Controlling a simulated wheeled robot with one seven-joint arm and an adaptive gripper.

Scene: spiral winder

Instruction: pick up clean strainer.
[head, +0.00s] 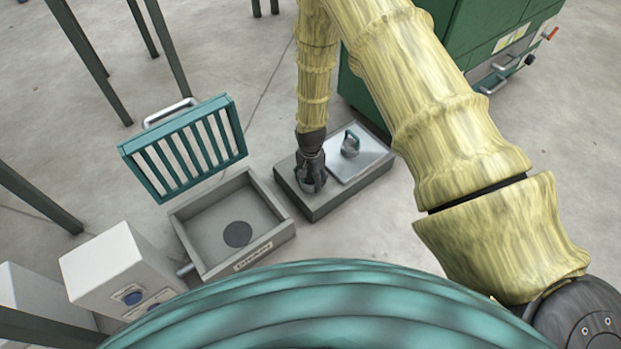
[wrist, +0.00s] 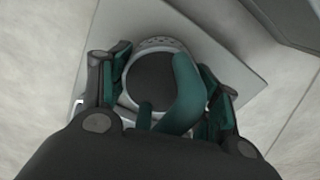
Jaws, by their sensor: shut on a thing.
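My gripper (head: 311,180) is low over the left part of a grey tray (head: 335,208). In the wrist view my gripper (wrist: 165,88) has its fingers on both sides of a round strainer and is shut on it. This strainer (wrist: 133,98) has a pale metal rim, a dark round middle and a teal curved handle (wrist: 190,85). In the head view my gripper mostly hides it. I cannot tell from the surfaces which is clean.
An open grey drain box (head: 268,247) with a dark round drain (head: 237,234) stands left of the tray. Its teal slatted lid (head: 165,175) stands raised behind it. White boxes (head: 105,262) are at lower left. A green cabinet (head: 440,60) stands behind the tray.

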